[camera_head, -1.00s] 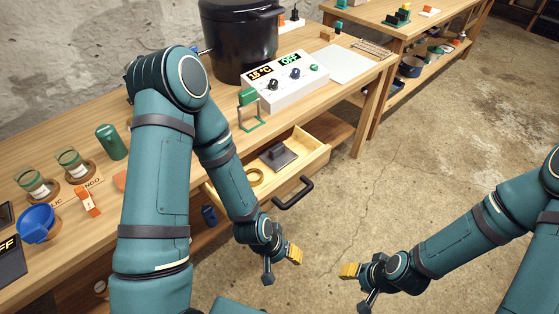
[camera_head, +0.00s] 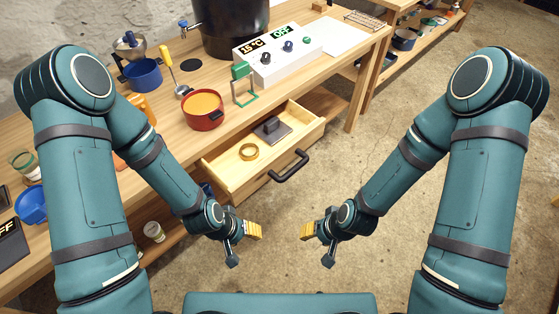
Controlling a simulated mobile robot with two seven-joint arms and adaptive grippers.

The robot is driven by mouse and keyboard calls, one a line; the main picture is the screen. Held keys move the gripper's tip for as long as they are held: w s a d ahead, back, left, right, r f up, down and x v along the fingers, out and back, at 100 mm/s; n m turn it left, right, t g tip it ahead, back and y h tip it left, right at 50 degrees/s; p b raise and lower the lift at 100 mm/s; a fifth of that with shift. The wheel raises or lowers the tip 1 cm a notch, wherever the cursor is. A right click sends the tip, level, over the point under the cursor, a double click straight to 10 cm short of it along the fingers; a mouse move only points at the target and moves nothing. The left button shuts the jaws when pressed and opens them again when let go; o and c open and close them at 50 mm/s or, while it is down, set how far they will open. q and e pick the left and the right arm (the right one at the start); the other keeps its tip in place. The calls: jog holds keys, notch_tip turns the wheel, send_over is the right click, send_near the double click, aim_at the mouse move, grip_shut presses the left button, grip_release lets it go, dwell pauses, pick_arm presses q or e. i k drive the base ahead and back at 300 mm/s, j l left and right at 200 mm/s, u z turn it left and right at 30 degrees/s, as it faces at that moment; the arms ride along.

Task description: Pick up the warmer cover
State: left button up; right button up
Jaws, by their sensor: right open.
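A dark grey square plate with a raised grip (camera_head: 271,130), which looks like the warmer cover, lies in the open wooden drawer (camera_head: 232,185). A brass-coloured ring (camera_head: 249,152) lies to its left in the drawer. My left gripper (camera_head: 252,231) is in front of the drawer, below it in the picture, apart from the plate; its yellow fingers are seen too edge-on to tell their opening. My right gripper (camera_head: 306,231) is open and empty, right of the left one and clear of the drawer handle (camera_head: 289,166).
On the bench above the drawer stand a red pot of orange contents (camera_head: 203,109), a green-topped stand (camera_head: 242,82), a white control box (camera_head: 272,57) and a large black pot (camera_head: 232,28). The drawer's front and handle jut out over open concrete floor.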

aim_at(271, 130)
jog(key=u, duration=2.45)
jog(key=z, duration=2.05)
jog(key=i+z, duration=0.1)
jog(key=z, duration=0.35)
jog(key=i+z, duration=0.1)
jog(key=z, duration=0.3)
jog(key=i+j+z, duration=0.1)
jog(key=z, duration=0.35)
jog(key=j+z, duration=0.15)
jog(key=z, duration=0.3)
jog(key=i+j, duration=0.05)
